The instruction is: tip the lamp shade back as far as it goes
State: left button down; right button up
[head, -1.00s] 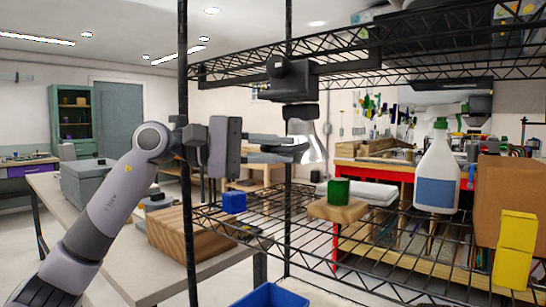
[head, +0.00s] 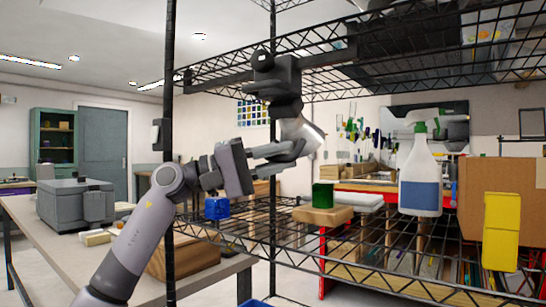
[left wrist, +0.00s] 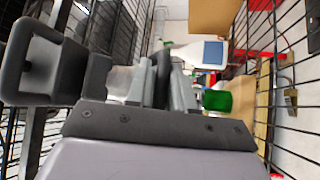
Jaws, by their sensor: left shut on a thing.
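The lamp hangs from a rail of the upper shelf by a dark mount (head: 275,82). Its silver shade (head: 312,133) is tilted, with its open end toward the lower right in the head view. My left gripper (head: 294,149) comes from the left and is shut on the shade's lower edge. In the left wrist view the fingers (left wrist: 160,88) are close together, with a pale grey piece of the shade (left wrist: 120,79) beside them. The dark lamp mount (left wrist: 45,62) fills the left there. The fingers hide part of the shade. My right gripper is not in view.
A black post (head: 168,100) stands left of the gripper.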

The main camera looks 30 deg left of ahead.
pick_arm(q)
jog(key=shift+w+f, duration=0.2)
jog(key=shift+w, duration=0.15)
jog(key=c, duration=1.3)
grip_release()
jog(key=shift+o, duration=0.7)
jog(key=shift+w, duration=0.1)
jog(key=shift+d, duration=0.1)
jog(key=b+v, duration=0.1)
jog(key=v, duration=0.6)
jog(key=shift+b, duration=0.3)
